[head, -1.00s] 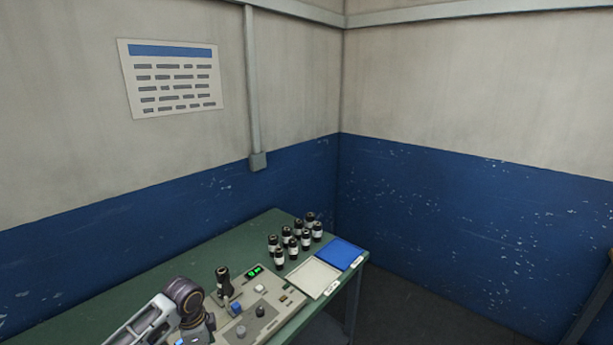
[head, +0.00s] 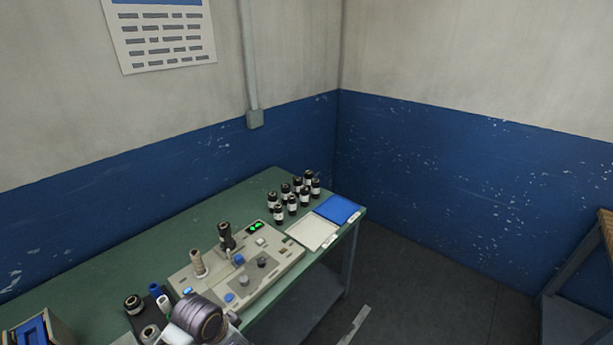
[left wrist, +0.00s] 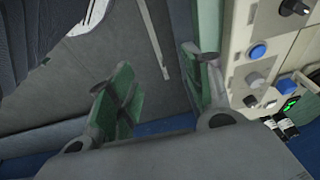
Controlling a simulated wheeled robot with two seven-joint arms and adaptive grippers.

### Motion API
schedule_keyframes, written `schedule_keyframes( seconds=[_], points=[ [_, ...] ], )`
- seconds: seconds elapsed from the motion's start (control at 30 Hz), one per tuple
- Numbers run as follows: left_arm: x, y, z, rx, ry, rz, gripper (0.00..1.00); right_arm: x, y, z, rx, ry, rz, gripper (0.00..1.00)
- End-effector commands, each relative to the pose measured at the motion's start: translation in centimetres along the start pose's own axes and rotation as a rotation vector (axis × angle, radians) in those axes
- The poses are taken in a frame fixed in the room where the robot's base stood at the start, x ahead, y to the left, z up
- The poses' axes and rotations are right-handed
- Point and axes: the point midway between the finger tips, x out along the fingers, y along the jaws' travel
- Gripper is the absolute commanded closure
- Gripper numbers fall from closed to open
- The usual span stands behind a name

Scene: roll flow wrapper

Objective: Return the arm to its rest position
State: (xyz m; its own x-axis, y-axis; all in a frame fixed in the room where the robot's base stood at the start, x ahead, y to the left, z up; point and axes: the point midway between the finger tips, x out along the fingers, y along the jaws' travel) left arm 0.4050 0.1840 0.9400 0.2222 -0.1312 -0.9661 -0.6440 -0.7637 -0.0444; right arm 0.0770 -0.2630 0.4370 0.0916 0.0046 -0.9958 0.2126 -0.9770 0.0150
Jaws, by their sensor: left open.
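My left arm (head: 203,318) comes in at the bottom of the head view, in front of the near edge of the green table. Its fingers are hidden there. In the left wrist view my left gripper (left wrist: 160,90) is open, its two green-padded fingers apart with nothing between them. It hangs beside the table's edge, over the dark floor. The grey control panel (left wrist: 238,78) with its knobs and blue buttons lies to the right of the fingers, apart from them. My right gripper is in neither view.
The green table (head: 120,252) carries the wrapper machine (head: 270,282), several dark bottles (head: 292,200), a white tray (head: 313,233) and a blue tray (head: 340,208). A blue box (head: 35,330) and spools stand at the lower left. Floor (head: 430,290) right of the table is mostly clear.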

Motion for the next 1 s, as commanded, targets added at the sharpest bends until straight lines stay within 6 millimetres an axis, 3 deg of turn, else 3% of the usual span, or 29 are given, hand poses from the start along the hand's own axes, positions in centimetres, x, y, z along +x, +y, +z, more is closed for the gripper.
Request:
schedule_keyframes(
  seconds=[0.3, 1.0],
  points=[
    [-1.9, 1.8, 3.0, -0.235, 0.028, -0.047, 0.5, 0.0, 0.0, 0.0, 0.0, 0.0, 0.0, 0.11],
    [-4.7, 2.0, 7.3, -0.503, 0.031, -0.134, 0.5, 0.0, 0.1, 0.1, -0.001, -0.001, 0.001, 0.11]
  ],
)
